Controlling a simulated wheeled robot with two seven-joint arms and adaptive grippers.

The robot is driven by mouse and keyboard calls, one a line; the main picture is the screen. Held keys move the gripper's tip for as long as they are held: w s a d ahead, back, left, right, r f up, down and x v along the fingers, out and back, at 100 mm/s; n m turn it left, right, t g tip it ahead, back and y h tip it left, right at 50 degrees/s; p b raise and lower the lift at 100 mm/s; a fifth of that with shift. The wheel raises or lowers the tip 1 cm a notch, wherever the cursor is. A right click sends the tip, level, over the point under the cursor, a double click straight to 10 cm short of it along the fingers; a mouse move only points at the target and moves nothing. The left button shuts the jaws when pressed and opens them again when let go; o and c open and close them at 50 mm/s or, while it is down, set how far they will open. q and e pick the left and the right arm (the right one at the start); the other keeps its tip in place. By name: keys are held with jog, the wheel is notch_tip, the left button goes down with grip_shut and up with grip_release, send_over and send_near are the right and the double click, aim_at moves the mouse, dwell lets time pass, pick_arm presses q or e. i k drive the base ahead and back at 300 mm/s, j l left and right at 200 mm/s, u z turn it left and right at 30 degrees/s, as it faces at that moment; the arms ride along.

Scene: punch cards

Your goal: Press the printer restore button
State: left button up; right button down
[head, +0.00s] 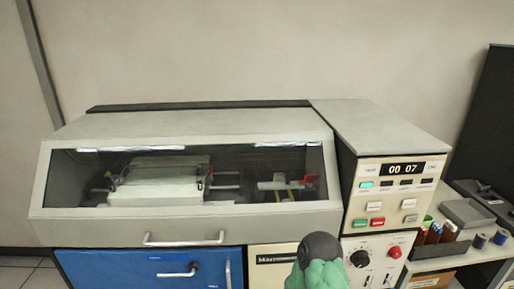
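The printer (180,122) is a large grey machine with a sloped glass window over its paper mechanism. Its control panel (396,193) is on the right, with a display (403,169) reading "00 07". Below are a lit teal indicator (366,185), several whitish buttons, a green button (360,224) and a red button (377,221). The labels are too small to read, so I cannot tell which is the restore button. A green and dark rounded part, apparently of my arm, rises at the bottom centre, in front of the lower panel. No gripper fingers show.
A lower panel (382,244) carries a black knob (360,259) and a red round button (395,252). A side shelf (450,249) at right holds a grey tray (468,213) and small coloured cylinders. A blue front panel (120,270) with handles is at lower left.

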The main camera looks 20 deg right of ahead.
aim_at(371, 207)
jog(key=z, duration=1.85)
